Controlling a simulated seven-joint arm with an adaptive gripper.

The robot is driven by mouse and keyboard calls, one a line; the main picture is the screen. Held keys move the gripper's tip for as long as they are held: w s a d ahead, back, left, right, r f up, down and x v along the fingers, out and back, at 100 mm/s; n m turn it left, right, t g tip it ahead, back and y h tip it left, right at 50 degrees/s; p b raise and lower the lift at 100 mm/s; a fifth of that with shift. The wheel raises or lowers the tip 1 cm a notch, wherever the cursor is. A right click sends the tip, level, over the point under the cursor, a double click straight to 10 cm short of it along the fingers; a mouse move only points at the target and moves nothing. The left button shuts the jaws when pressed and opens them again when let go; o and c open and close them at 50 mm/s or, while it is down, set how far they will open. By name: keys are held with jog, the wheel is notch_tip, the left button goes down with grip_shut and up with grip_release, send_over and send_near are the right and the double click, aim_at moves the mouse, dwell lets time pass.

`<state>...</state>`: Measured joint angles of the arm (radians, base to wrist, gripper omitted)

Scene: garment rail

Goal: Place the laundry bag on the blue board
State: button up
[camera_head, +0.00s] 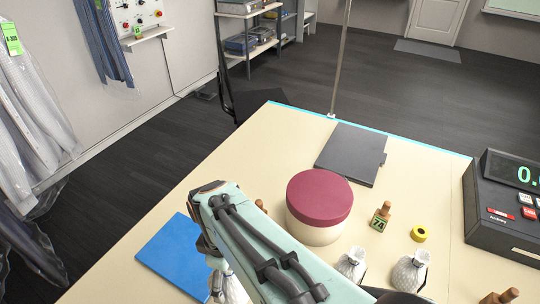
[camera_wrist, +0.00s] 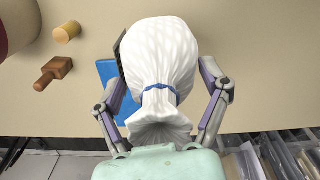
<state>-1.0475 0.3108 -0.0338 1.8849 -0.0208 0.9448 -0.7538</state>
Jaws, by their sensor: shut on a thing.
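The white laundry bag (camera_wrist: 165,55), tied at its neck with a blue band, fills the middle of the wrist view. My gripper (camera_wrist: 163,72) is shut on it, with one finger on each side. The blue board (camera_head: 172,257) lies flat on the table's left part in the head view. In the wrist view the board (camera_wrist: 106,70) shows partly behind the bag, which hides much of it. The gap between bag and board cannot be judged. In the head view my arm hides most of the gripper; a white bag (camera_head: 228,287) shows partly below it.
A maroon-lidded round box (camera_head: 320,197) stands right of my arm. A dark clipboard (camera_head: 350,154) lies at the back.

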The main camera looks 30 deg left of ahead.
jog(key=shift+w+a+f, duration=1.15)
jog(key=shift+a+f, duration=0.8)
jog(key=shift+f, duration=0.2)
jog(key=shift+w+a+f, duration=1.15)
jog(key=shift+a+f, duration=0.85)
jog(key=shift+f, duration=0.1)
jog(key=shift+w+a+f, duration=1.15)
jog(key=shift+a+f, duration=0.8)
jog(key=shift+f, duration=0.2)
jog(key=shift+f, duration=0.1)
jog(key=o, duration=1.2)
